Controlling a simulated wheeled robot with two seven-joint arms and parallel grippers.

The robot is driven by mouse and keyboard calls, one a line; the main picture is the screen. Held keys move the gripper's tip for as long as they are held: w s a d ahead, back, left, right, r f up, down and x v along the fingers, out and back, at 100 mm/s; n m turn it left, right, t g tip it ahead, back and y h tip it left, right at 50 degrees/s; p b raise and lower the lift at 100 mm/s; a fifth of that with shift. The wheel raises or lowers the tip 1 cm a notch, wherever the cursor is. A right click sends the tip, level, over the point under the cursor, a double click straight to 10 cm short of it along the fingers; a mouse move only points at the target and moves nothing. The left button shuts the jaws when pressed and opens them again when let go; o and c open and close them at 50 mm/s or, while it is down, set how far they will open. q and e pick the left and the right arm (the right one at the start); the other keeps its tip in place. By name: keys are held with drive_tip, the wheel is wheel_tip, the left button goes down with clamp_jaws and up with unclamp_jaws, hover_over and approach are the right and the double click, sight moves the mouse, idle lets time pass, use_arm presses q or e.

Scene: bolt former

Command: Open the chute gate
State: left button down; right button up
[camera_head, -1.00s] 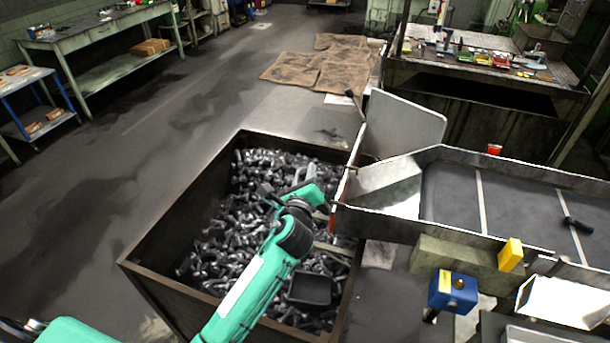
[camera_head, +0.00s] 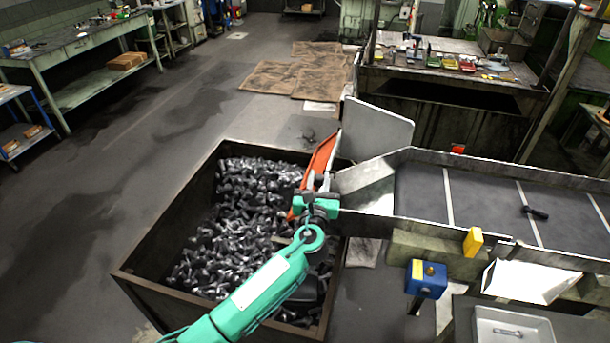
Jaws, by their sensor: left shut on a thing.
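The chute gate (camera_head: 317,162) is an orange panel at the left mouth of the chute (camera_head: 370,186). My left arm reaches over the bin from the bottom of the view. The lower part of the gate is partly hidden behind the gripper. My right gripper is not in view.
A dark bin (camera_head: 163,213) full of bolts stands below the chute mouth. A grey conveyor (camera_head: 480,205) with one dark bolt (camera_head: 535,212) runs right. A grey plate (camera_head: 378,133) rises behind the chute. A blue box (camera_head: 426,280) stands in front. The floor at left is clear.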

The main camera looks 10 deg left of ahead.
use_arm(q)
drive_tip(key=d+f+m+t+h+p, duration=0.1)
drive_tip(key=d+f+m+h, duration=0.1)
drive_tip(key=d+m, duration=0.5)
drive_tip(key=shift+s+f, duration=0.15)
drive_tip(key=shift+f, duration=0.3)
drive_tip(key=shift+f+m, duration=0.1)
drive_tip(key=shift+m, duration=0.2)
drive_tip(key=c, duration=1.2)
unclamp_jaws()
drive_tip(key=shift+d, duration=0.1)
